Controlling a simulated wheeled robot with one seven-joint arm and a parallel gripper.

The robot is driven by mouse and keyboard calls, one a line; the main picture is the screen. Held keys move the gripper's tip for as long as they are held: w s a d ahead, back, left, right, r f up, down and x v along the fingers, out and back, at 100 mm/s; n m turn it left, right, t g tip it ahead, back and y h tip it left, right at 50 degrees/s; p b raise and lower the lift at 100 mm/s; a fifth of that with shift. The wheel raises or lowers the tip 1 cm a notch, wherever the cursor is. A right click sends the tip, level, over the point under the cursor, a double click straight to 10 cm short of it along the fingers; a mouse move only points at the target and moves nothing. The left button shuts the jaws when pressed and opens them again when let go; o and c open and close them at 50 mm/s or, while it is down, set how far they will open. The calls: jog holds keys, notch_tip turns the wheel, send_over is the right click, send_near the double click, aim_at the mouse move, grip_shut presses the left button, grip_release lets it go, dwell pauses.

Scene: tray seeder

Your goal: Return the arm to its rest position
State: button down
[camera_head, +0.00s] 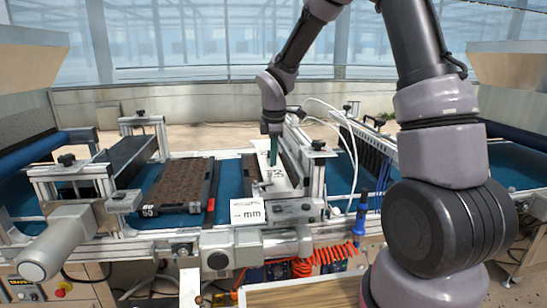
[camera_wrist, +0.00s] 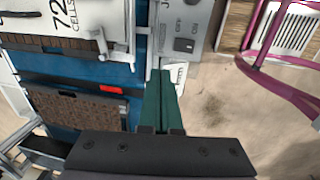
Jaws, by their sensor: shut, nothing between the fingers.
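My arm reaches out over the tray seeder from the right side of the head view. My gripper (camera_head: 273,158) points down near the white seeder unit (camera_head: 268,188) at the machine's middle. In the wrist view, my gripper (camera_wrist: 161,78) shows its two green fingers side by side, pressed together with nothing between them. The fingers lie over the edge of the machine in that view. Whether the fingertips touch anything is hard to tell.
A soil-filled tray (camera_head: 181,187) sits on the blue belt (camera_head: 229,180), left of the seeder unit. A white "mm" sign (camera_head: 247,211), a blue-handled tool (camera_head: 360,219) and orange coiled hoses (camera_head: 318,259) are at the front. A wooden surface (camera_head: 300,292) lies nearest.

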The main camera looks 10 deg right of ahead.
jog(key=s+d+r+m+t, duration=0.2)
jog(key=s+d+r+m, duration=0.2)
jog(key=s+r+m, duration=0.3)
jog(key=s+d+r+m+t+y, duration=0.1)
jog(key=s+d+r+m, duration=0.3)
jog(key=s+r+m, duration=0.3)
jog(key=s+d+r+m+t+y, duration=0.1)
jog(key=s+d+r+m, duration=0.3)
jog(key=s+r+m, duration=0.4)
jog(key=shift+s+r+t, duration=0.25)
jog(key=shift+s+t, duration=0.55)
jog(key=shift+s, duration=0.15)
